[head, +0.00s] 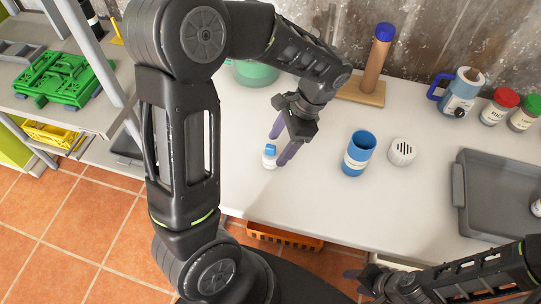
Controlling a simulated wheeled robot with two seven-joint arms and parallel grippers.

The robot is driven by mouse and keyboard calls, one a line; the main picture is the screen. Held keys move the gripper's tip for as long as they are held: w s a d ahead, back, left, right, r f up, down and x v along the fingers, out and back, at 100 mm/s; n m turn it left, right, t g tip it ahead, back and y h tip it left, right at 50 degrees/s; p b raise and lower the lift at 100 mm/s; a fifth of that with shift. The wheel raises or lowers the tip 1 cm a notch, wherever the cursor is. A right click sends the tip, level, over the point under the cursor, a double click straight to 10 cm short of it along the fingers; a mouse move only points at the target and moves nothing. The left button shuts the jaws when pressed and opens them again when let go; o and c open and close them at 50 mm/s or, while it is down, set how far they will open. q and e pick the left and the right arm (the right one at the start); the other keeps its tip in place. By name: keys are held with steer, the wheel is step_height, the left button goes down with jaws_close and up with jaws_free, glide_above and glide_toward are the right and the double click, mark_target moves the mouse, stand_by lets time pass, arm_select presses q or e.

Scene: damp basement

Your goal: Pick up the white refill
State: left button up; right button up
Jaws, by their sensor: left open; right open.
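A small white bottle with a blue cap (269,157) stands on the light table; it may be the white refill. My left gripper (278,150) is just above or beside it, with purple-grey fingers open. The bottle is near the fingertips, and I cannot tell whether it is between them. A round white slotted object (402,152) sits further right, beside a blue cup with a label (358,153). My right gripper (357,283) is low at the table's front edge, open and away from these things.
A grey tray (497,200) lies at the right. A green bowl (255,72) is behind my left arm. Clear table lies in front of the cup.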

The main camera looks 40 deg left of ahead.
mark_target(271, 155)
arm_select(q)
steer(key=shift+p+x, duration=0.3)
steer(key=shift+x, duration=2.3)
steer(key=shift+a, duration=0.2)
steer(key=shift+r, duration=0.1)
steer(key=shift+c, duration=0.2)
jaws_close()
step_height(271, 155, up, 10)
